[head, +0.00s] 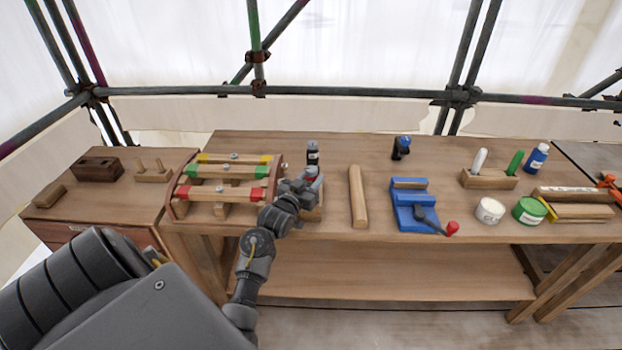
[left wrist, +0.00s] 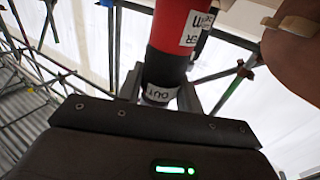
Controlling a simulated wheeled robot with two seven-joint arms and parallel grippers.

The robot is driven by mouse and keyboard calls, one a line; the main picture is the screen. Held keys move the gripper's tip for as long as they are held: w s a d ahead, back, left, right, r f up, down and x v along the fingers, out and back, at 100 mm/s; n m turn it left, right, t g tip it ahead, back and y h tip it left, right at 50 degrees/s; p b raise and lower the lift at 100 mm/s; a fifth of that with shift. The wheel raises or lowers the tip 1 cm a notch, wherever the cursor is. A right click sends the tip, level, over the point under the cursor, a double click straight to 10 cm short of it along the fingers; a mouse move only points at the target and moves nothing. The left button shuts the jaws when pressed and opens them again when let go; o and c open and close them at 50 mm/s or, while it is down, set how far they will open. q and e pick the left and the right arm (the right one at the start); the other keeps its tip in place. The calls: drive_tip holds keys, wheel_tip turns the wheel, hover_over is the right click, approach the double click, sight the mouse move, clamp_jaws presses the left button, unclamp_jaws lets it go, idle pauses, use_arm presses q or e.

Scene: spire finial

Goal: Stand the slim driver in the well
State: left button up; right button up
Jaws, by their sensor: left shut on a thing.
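A red and black cylindrical driver (left wrist: 172,32) with white labels stands out from between the fingers of my left gripper (left wrist: 160,92) in the left wrist view. The fingers are shut on its black part. In the head view my left gripper (head: 309,186) is at the bench's left part, beside the striped rack. My right gripper is not in view.
The arched rack (head: 228,171) with green, red and yellow bars stands left of the gripper. A wooden bar (head: 357,196) and a blue tool (head: 412,208) lie to the right. A dark slotted block (head: 97,166) sits on the left cabinet.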

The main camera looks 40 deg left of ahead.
use_arm(q)
drive_tip(key=o, duration=0.8)
drive_tip(key=shift+f, duration=0.1)
drive_tip(key=o, duration=0.4)
drive_tip(key=shift+r, duration=0.25)
drive_tip(key=shift+b+v, duration=1.1)
drive_tip(key=shift+v, duration=4.9)
drive_tip(key=shift+f, duration=0.15)
